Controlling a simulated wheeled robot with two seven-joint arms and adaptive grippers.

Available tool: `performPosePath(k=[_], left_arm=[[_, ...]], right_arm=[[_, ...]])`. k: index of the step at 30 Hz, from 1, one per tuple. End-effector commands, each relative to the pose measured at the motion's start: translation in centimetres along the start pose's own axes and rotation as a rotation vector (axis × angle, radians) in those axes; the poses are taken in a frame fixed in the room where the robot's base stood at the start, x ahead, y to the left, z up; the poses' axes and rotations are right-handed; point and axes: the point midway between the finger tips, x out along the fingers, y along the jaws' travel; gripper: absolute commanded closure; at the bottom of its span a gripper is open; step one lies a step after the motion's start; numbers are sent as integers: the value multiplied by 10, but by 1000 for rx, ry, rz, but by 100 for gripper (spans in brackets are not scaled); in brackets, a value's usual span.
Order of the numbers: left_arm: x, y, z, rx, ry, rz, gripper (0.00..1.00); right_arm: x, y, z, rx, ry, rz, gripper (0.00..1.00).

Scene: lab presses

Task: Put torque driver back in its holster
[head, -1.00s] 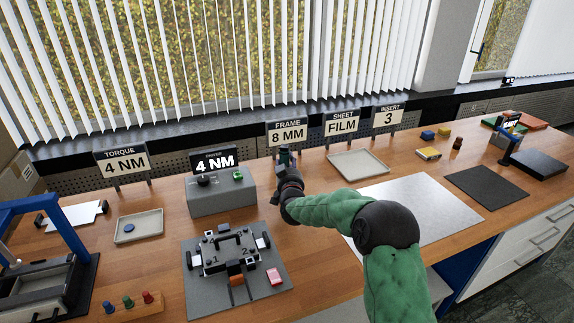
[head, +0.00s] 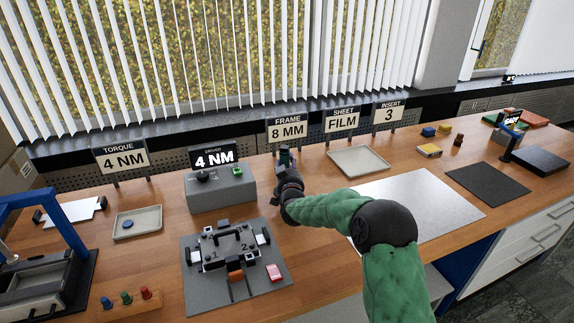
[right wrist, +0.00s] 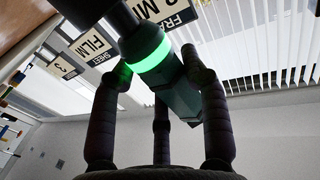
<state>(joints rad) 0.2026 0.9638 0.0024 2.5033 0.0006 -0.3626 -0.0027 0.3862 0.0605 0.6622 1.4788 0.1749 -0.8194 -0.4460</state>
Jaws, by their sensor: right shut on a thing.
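The gripper is just right of the grey driver box (head: 222,195), whose display reads 4 NM. The driver's lower part is hidden by the gripper in the head view. I cannot make out a holster clearly. My left gripper is not in view.
A grey mat (head: 200,300) with a fixture (head: 230,245) lies in front of the box. Label signs for frame (head: 287,131) and sheet (head: 341,122) stand behind the gripper. An empty tray (head: 358,161) and a pale sheet (head: 440,190) lie to the right.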

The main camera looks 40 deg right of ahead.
Motion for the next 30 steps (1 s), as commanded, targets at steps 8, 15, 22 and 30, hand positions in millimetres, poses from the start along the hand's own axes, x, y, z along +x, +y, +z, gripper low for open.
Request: performPosePath(k=[8, 15, 22, 30], left_arm=[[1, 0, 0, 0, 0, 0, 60], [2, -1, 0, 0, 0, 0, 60], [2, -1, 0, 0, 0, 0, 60], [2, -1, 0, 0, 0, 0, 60]], right_arm=[[0, 0, 4, 0, 4, 1, 94], [0, 0, 9, 0, 4, 0, 94], [0, 0, 10, 0, 3, 0, 27], [0, 0, 14, 0, -4, -1, 27]])
